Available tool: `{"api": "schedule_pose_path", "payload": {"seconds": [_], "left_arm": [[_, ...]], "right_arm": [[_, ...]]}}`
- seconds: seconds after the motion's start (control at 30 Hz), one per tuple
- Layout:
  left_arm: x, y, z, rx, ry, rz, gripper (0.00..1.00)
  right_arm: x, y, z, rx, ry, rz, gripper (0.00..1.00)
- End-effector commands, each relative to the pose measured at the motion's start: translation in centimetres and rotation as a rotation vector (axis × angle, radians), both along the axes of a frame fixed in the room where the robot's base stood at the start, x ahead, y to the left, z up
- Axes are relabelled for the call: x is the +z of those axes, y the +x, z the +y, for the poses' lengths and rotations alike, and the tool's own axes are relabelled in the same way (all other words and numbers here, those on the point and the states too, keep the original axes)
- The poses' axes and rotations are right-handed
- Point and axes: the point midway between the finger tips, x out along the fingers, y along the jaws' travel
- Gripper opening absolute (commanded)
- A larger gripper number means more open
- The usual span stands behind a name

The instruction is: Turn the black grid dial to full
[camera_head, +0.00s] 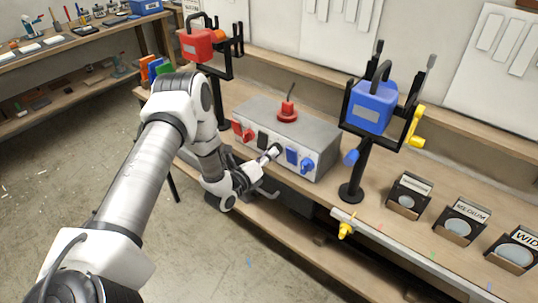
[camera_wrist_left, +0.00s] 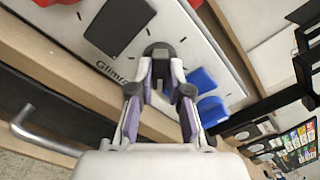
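The black grid dial (camera_wrist_left: 158,48) is a small dark round knob on the pale front of a grey box (camera_head: 318,134). In the left wrist view it sits between the fingertips of my left gripper (camera_wrist_left: 161,68), one on each side. My left gripper (camera_head: 274,152) reaches the box's front from the left in the head view and covers the dial there. Its fingers are close together and appear shut on the dial. My right gripper is not in view.
Red sockets (camera_head: 242,130) and blue sockets (camera_head: 299,159) flank the dial. A red plug (camera_head: 288,112) stands on the box. A blue device on a black stand (camera_head: 371,107) is to the right. A metal handle (camera_wrist_left: 42,140) runs below in the wrist view.

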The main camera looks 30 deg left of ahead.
Motion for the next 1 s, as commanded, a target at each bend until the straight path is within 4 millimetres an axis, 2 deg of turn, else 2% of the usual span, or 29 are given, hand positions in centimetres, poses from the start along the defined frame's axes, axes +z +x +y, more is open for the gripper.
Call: {"api": "schedule_pose_path", "payload": {"seconds": [0.03,0.07,0.33,0.47,0.57,0.8,0.9,1.0], "left_arm": [[-0.3,-0.1,-0.1,-0.001,0.0,0.006,0.34],[-0.2,-0.1,0.0,-0.001,0.0,0.006,0.42],[-0.1,-0.1,0.0,0.001,-0.001,0.002,0.42],[-0.1,-0.9,0.1,0.002,-0.002,0.004,0.42],[-0.1,-2.7,0.3,0.004,-0.005,0.004,0.42],[-0.2,-8.9,0.8,0.005,-0.006,0.005,0.42],[-0.2,-10.8,1.0,0.004,-0.003,0.007,0.42],[-0.1,-11.8,1.0,0.002,-0.003,0.004,0.42]], "right_arm": [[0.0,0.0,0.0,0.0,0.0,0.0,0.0],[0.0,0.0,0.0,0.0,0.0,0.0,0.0],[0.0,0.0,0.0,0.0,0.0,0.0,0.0],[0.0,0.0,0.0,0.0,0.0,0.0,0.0],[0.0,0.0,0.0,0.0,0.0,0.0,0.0],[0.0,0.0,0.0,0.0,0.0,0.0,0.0],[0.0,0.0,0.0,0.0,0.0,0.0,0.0],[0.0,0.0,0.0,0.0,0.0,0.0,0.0]]}}
